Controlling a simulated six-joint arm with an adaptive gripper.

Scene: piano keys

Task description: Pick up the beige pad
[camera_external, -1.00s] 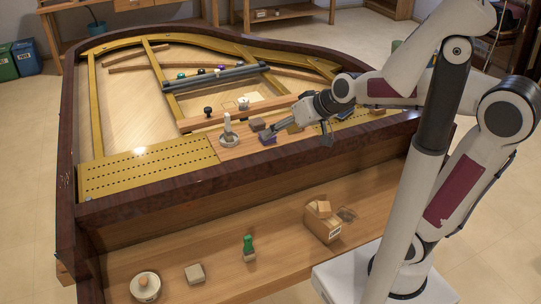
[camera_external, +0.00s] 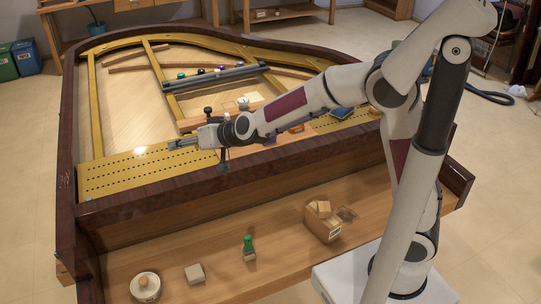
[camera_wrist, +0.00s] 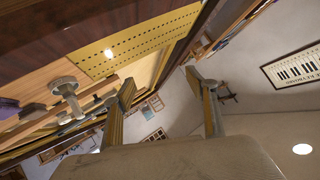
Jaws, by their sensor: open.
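A small beige pad (camera_external: 194,273), block-shaped, lies on the wooden front ledge, between a round lidded piece and a green-handled one. I do not make it out in the wrist view. My gripper (camera_external: 174,145) is well above and behind it, over the perforated gold plate at the left of the piano frame. In the wrist view my gripper (camera_wrist: 160,78) has its two fingers wide apart with nothing between them. My arm hides part of the wooden block area in the middle of the piano.
The ledge also holds the round piece (camera_external: 145,287), the green-handled piece (camera_external: 248,248) and a wooden box (camera_external: 322,225). The piano's dark front rail (camera_external: 130,205) rises between gripper and ledge. A pale peg stand (camera_wrist: 66,92) and purple block (camera_wrist: 8,106) show in the wrist view.

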